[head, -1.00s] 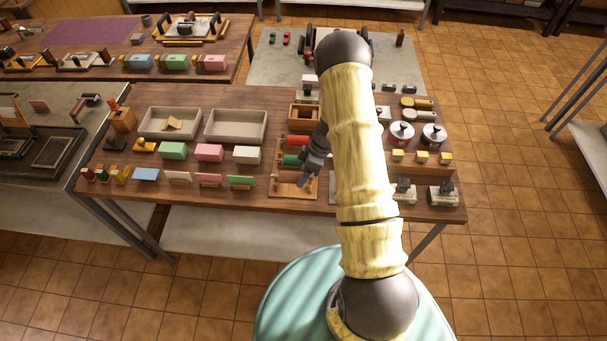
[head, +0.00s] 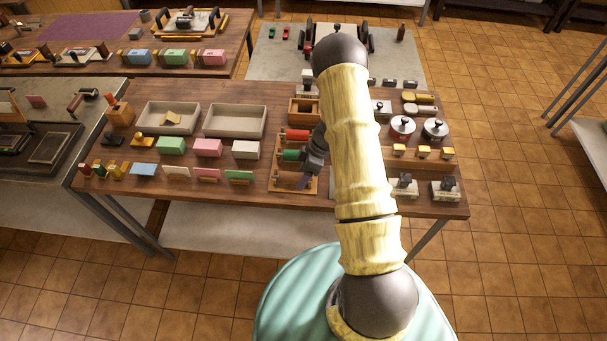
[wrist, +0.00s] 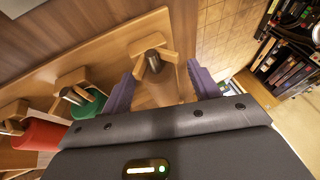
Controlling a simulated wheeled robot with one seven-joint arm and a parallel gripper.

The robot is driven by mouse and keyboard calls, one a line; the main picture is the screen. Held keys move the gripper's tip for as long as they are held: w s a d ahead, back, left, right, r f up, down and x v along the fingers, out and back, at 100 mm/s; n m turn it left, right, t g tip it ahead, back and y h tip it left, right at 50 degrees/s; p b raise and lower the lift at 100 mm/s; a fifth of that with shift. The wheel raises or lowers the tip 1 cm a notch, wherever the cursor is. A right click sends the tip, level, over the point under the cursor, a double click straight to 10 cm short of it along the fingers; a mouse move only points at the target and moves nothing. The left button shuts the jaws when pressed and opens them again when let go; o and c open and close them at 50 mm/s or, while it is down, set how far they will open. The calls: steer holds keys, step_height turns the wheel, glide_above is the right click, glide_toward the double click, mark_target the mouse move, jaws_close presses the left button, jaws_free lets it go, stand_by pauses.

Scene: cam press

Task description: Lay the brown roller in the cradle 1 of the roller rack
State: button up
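The roller rack (head: 279,185) is a wooden board near the table's front edge, left of my arm. A red roller (head: 297,134) and a green roller (head: 290,155) lie in its farther cradles. In the wrist view, the red roller (wrist: 40,134) and green roller (wrist: 90,104) are at left. At the nearest cradle (wrist: 136,52), a grey handle end shows, with a brown shape, apparently the brown roller (wrist: 157,88), against similar wood. My gripper (wrist: 160,88) is open, its purple fingers apart on either side of that shape. In the head view, my gripper (head: 304,181) is over the rack's near end.
Two grey trays (head: 235,121) and several coloured blocks stand left of the rack. Round silver-topped pots (head: 402,127), yellow blocks (head: 423,152) and stamp-like devices (head: 445,190) stand on the right. The brown table (head: 240,203) has a bare strip along its front edge.

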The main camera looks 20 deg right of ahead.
steer(key=shift+d+r, duration=0.1)
steer(key=b+v, duration=0.3)
steer(key=v, duration=1.4)
steer(key=shift+w, duration=0.15)
steer(key=shift+r, duration=0.1)
